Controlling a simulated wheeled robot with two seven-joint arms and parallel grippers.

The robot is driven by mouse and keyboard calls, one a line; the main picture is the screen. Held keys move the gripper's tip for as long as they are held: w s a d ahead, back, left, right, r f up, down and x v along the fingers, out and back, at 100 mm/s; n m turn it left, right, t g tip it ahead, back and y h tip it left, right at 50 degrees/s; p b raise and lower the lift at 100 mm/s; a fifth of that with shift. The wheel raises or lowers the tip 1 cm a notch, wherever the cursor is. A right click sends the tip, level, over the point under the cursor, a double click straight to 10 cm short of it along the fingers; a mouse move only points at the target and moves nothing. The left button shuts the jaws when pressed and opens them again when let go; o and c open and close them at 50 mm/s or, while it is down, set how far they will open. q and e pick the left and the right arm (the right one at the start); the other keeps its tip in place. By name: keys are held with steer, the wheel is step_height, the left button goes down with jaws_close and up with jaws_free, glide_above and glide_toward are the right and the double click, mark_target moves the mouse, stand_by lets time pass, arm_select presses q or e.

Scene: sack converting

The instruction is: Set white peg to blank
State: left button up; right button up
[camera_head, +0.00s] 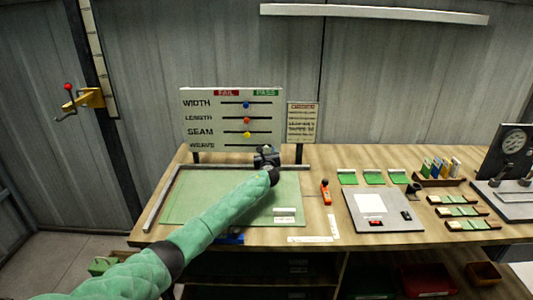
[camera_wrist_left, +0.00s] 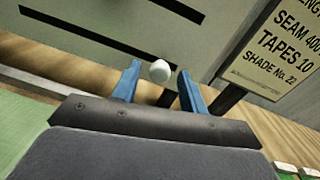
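The inspection board (camera_head: 232,103) stands at the back of the table, with FAIL at the left top and PASS at the right top. Its WIDTH, LENGTH and SEAM rows hold a blue peg (camera_head: 246,105), a red peg (camera_head: 247,120) and a yellow peg (camera_head: 247,134), all near mid-slot. My left gripper (camera_head: 267,152) is at the lowest row, hiding its right part. In the left wrist view the white peg (camera_wrist_left: 159,71) lies between the blue fingers of my left gripper (camera_wrist_left: 160,80), with a small gap on each side. My right gripper is not in view.
A small notice sign (camera_head: 303,122) stands close right of the board. A green mat (camera_head: 190,200) lies under my left arm. An orange-red tool (camera_head: 326,192), a grey panel (camera_head: 384,222) and several green pieces occupy the table's right side.

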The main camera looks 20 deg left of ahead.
arm_select(q)
jaws_close()
steer(key=shift+a, duration=0.2)
steer(key=a, duration=0.2)
steer(key=s+a, duration=0.1)
steer(key=a, duration=0.2)
steer(key=s+a+p, duration=0.1)
steer(key=a, duration=0.1)
steer(key=shift+s+a, duration=0.15)
steer(key=shift+a, duration=0.2)
steer(key=shift+o, duration=0.7)
jaws_free()
steer(key=shift+s, duration=0.15)
steer(key=b+v, duration=0.1)
steer(key=v, duration=0.6)
steer(key=shift+s+b, duration=0.3)
steer(key=shift+b, duration=0.1)
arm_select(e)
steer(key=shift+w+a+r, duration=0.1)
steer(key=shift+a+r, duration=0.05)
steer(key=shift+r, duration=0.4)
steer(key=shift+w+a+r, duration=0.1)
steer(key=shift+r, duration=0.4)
